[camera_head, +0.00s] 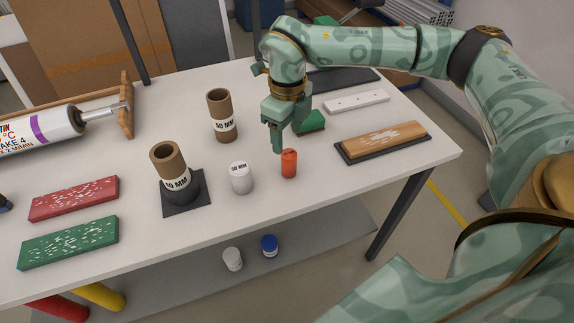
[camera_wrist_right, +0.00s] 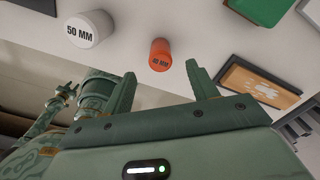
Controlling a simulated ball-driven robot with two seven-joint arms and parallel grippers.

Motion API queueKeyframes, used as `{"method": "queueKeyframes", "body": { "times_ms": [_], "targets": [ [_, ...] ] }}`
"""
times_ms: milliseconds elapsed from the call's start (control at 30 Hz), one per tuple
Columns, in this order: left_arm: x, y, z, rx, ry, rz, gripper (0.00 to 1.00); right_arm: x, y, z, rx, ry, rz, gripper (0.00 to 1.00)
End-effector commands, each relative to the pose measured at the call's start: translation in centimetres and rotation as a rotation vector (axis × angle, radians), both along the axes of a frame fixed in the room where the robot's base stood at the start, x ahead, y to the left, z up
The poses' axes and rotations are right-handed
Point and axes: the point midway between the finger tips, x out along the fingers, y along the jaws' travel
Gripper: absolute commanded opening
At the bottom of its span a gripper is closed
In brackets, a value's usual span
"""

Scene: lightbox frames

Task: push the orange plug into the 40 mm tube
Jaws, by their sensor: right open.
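The orange plug (camera_head: 289,163) stands upright on the white table. In the right wrist view the orange plug (camera_wrist_right: 160,56) carries a 40 MM label and lies just beyond the fingertips, between their lines. My right gripper (camera_head: 276,142) is open and empty, pointing down just behind and left of the plug in the head view; its two fingers (camera_wrist_right: 160,77) are spread in the wrist view. A brown tube (camera_head: 167,160) stands upright in a black square holder (camera_head: 187,206); its label seems to read 40 MM. A second brown tube (camera_head: 219,103), labelled 50 MM, stands behind it.
A white plug (camera_head: 241,179) marked 50 MM stands left of the orange one. A green block (camera_head: 312,121), a white bar (camera_head: 356,102) and a wooden block (camera_head: 384,139) lie right. Red (camera_head: 73,198) and green (camera_head: 68,241) blocks lie left. The front table edge is close.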

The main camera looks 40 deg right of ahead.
Motion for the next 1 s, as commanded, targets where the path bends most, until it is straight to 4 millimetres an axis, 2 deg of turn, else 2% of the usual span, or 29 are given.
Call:
{"method": "queueKeyframes", "body": {
  "times_ms": [33, 267, 533, 600, 800, 967, 1000],
  "targets": [
    [-0.1, 0.0, -0.4, 0.000, 0.002, 0.000, 0.36, 0.0, 0.0, -1.0, 0.000, 0.004, 0.000, 0.58],
    [-0.1, 0.0, -0.7, -0.001, 0.003, -0.001, 0.36, -0.1, 0.0, -2.5, 0.001, 0.001, -0.001, 0.58],
    [-0.7, 0.0, -2.3, -0.001, 0.017, -0.001, 0.36, -0.5, -0.2, -6.8, -0.001, 0.004, -0.001, 0.58],
    [-0.7, 0.0, -2.4, 0.000, 0.018, -0.001, 0.36, -0.5, -0.2, -7.3, -0.001, 0.002, 0.000, 0.58],
    [-0.7, 0.0, -2.3, -0.001, 0.017, -0.001, 0.36, -0.5, -0.2, -7.1, -0.001, -0.001, 0.000, 0.58],
    [-0.7, 0.0, -2.3, -0.001, 0.017, -0.001, 0.36, -0.5, -0.2, -7.1, 0.000, -0.001, 0.000, 0.14],
    [-0.7, 0.0, -2.3, -0.001, 0.017, -0.001, 0.36, -0.5, -0.2, -7.1, 0.000, -0.001, 0.000, 0.09]
  ]
}}
